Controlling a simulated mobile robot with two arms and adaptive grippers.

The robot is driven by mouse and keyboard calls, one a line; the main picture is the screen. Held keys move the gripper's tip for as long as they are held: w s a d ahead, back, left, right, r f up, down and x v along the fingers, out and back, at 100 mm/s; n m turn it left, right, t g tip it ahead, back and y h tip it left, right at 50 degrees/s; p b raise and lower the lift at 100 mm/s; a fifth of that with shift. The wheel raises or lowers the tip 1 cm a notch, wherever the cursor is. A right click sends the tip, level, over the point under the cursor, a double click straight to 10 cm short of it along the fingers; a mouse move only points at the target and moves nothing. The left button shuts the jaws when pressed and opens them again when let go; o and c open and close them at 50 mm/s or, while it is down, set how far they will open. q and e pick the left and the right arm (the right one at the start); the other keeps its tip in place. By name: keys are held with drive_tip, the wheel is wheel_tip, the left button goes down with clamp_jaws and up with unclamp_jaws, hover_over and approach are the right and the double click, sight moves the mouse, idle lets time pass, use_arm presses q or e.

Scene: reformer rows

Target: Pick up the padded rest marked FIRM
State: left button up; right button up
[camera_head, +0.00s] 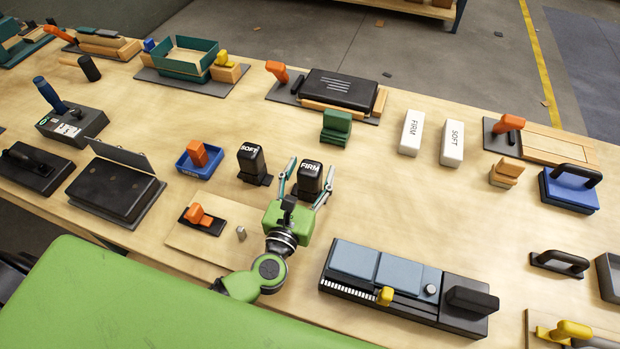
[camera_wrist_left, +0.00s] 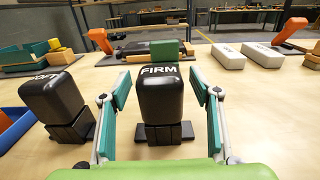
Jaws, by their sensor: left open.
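The black padded rest marked FIRM (camera_head: 309,183) stands upright on a small dark base on the wooden table. It also shows in the middle of the left wrist view (camera_wrist_left: 165,100). My left gripper (camera_head: 310,166) is open, with one finger on each side of this rest. In the left wrist view, gaps show between the rest and both fingers. A similar black padded rest marked SOFT (camera_head: 251,164) stands just to its left, outside the fingers. My right gripper is not in view.
A white block marked FIRM (camera_head: 411,133) and one marked SOFT (camera_head: 452,144) lie farther back. A green stepped block (camera_head: 336,128) stands behind the padded rest. A blue tray (camera_head: 199,163) is left. Bare table lies right of the gripper.

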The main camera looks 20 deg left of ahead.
use_arm(q)
drive_tip(key=c, duration=1.3)
drive_tip(key=shift+r, duration=0.15)
